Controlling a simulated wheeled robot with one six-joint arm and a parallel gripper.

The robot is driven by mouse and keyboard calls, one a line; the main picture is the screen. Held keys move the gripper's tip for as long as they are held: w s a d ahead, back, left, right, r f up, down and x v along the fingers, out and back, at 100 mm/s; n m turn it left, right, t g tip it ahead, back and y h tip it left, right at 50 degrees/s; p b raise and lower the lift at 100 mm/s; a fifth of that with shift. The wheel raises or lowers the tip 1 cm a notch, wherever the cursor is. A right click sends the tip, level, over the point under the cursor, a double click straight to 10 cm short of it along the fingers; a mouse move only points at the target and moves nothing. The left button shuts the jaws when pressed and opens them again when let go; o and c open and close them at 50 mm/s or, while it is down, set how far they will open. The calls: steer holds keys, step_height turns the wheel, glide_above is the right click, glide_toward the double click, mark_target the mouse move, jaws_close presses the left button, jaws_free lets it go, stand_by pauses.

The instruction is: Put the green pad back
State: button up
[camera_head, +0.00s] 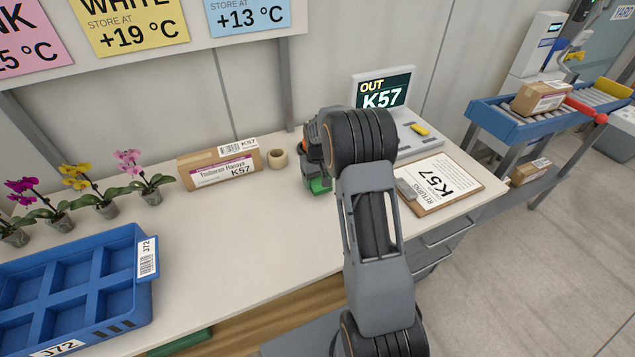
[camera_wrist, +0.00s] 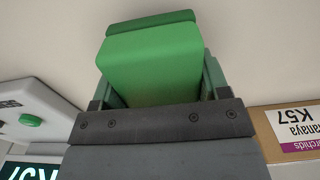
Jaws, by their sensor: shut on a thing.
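My gripper (camera_head: 318,176) is over the back middle of the white bench, with my arm reaching across in front of it. It is shut on the green pad (camera_head: 320,186), a small bright green block. In the wrist view the green pad (camera_wrist: 152,62) sits between the two fingers, with a darker green strip along its far end. I cannot tell whether the pad touches the bench top. A dark green flat thing (camera_head: 182,342) shows below the bench's front edge at lower left.
A K57 carton (camera_head: 218,165) and tape roll (camera_head: 277,158) stand left of my gripper. A grey console (camera_head: 412,138) and clipboard (camera_head: 440,186) lie right. Potted orchids (camera_head: 105,205) and a blue crate (camera_head: 140,308) are at left. The bench between crate and arm is clear.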

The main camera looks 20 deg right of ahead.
steer(key=shift+f, duration=0.7)
steer(key=shift+f, duration=0.1)
steer(key=shift+f, duration=0.15)
steer(key=o, duration=1)
steer(key=shift+c, duration=0.2)
